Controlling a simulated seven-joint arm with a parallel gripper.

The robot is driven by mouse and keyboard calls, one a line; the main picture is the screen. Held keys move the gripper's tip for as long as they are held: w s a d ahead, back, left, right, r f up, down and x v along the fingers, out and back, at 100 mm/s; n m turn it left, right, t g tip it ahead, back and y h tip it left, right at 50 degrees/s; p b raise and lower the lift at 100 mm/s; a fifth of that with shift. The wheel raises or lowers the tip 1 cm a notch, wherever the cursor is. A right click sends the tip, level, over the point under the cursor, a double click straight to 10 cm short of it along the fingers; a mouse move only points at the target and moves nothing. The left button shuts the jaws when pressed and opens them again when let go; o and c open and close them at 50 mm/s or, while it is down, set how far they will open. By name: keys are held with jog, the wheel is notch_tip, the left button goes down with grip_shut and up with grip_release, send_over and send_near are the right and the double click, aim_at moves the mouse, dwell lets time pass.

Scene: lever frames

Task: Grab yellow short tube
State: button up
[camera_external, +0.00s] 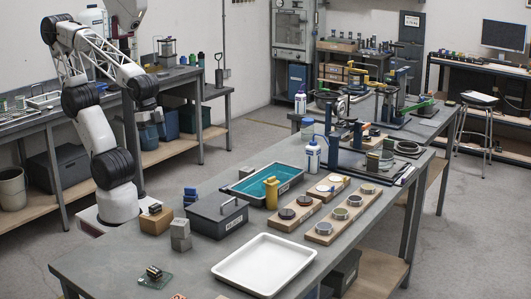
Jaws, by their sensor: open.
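The yellow short tube (271,193) stands upright on the workbench, at the front edge of the teal-lined tray (240,187). I cannot tell whether it touches the tray. My gripper (150,117) hangs at the end of my arm at the upper left, above and well away from the tube. It is open and looks empty, though its fingers are small and dark here. Nothing hides the front of the tube.
A dark grey handled box (216,215) stands left of the tube. Wooden blocks with round pieces (340,214) lie to its right. A white bottle (312,156) stands behind. An empty white tray (264,264) lies in front, with some bare bench around it.

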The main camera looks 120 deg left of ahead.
jog(key=shift+o, duration=0.4)
jog(key=shift+w, duration=0.1)
jog(key=t+y, duration=0.2)
jog(key=t, duration=0.6)
send_near(270, 178)
jog(key=a+f+t+h, duration=0.1)
jog(key=w+f+m+t+h, duration=0.1)
jog(key=f, duration=0.1)
jog(key=w+a+f+h, duration=0.1)
jog(key=h, duration=0.1)
jog(key=shift+w+a+f+m+t, duration=0.25)
jog(key=shift+a+f+m+t, duration=0.1)
jog(key=shift+a+m+t, duration=0.05)
jog(key=shift+x, duration=1.3)
jog(key=shift+x, duration=2.6)
